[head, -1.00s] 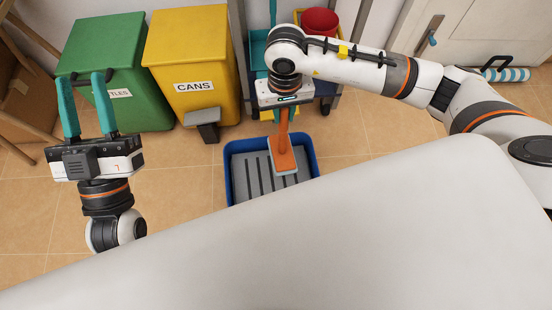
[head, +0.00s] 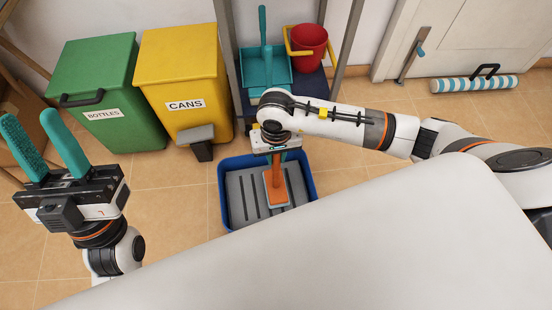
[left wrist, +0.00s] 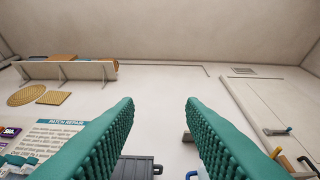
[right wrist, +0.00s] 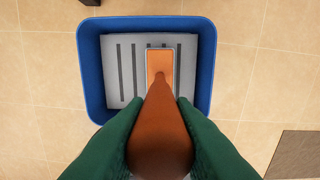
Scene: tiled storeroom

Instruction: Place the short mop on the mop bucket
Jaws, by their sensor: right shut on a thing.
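The short mop has an orange handle and an orange flat head with a grey edge (head: 277,194). The mop bucket is a blue tub (head: 311,180) with a grey slotted top (head: 237,190). My right gripper (head: 275,155) is shut on the mop handle, which points down at the bucket. In the right wrist view the handle (right wrist: 160,125) is between the green fingers, and the mop head lies over the grey slotted top (right wrist: 118,60), right of its middle. I cannot tell whether the head touches it. My left gripper (head: 42,150) is open and empty, pointing up at the left.
A green bottles bin (head: 105,85) and a yellow cans bin (head: 180,75) stand behind, left of the bucket. A rack holds a teal dustpan (head: 262,72) and a red bucket (head: 307,45). A striped roll (head: 470,84) lies by the door. Floor right of the bucket is clear.

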